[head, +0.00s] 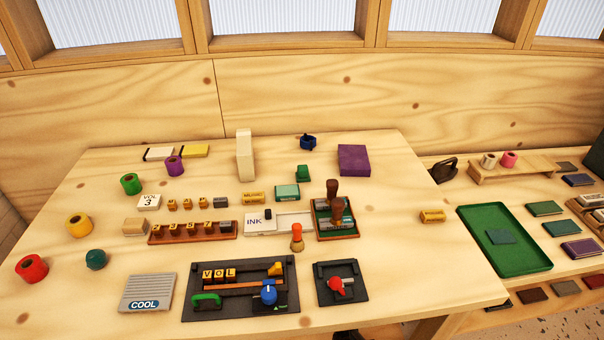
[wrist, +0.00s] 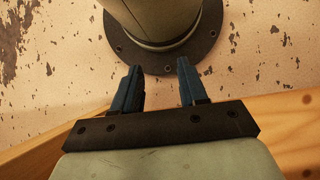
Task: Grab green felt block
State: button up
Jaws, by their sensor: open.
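A small dark green block (head: 303,173) stands on the wooden table, right of the tall cream block and left of the purple block. It looks like the felt block, but its material is too small to tell. A flatter pale-green box (head: 287,192) with a label lies just in front of it. My gripper (wrist: 159,82) shows in the wrist view with its two blue fingers apart and nothing between them. It points at the speckled floor, away from the green block. My gripper cannot be made out in the head view.
The tall cream block (head: 245,155) and purple block (head: 353,160) flank the green block, with a dark blue ring (head: 308,142) behind. A stamp rack (head: 337,235) with upright wooden handles stands in front right. A green tray (head: 478,262) lies on the right-hand bench.

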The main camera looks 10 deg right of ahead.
jog(key=shift+o, duration=0.4)
jog(key=o, duration=0.6)
